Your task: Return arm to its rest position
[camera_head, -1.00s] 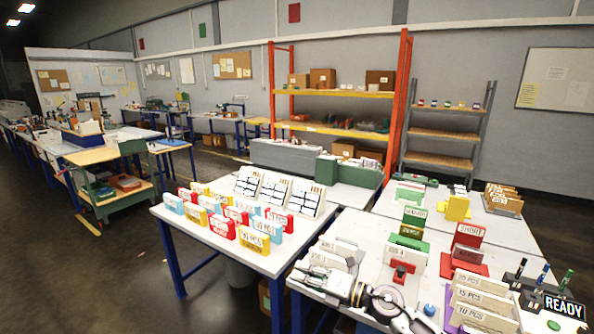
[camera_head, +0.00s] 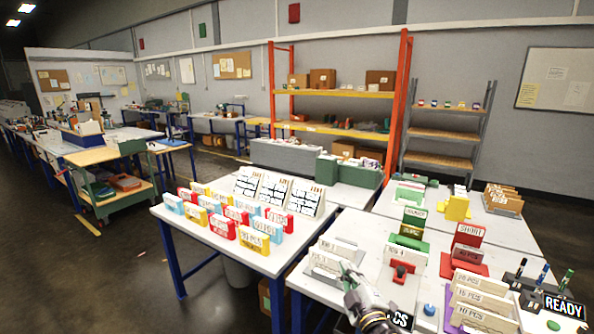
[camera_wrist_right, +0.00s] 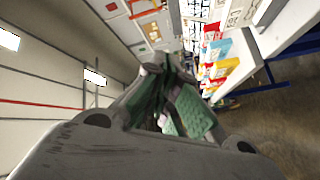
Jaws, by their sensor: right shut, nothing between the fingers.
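My right gripper (camera_head: 347,272) shows at the bottom of the head view, with its dark wrist below it near the front edge of the right table. It is shut and empty, over or in front of the card holders there; the exact gap cannot be told. In the right wrist view the fingers (camera_wrist_right: 172,100) with green pads fill the middle, and nothing is held. My left gripper is not in view.
Grey card holders (camera_head: 325,262) stand beside my right gripper. A red card stand (camera_head: 402,268) and purple-backed cards (camera_head: 480,300) stand to its right. A pen rack with a READY sign (camera_head: 564,306) is at the far right. Coloured cards (camera_head: 222,226) stand on the left table.

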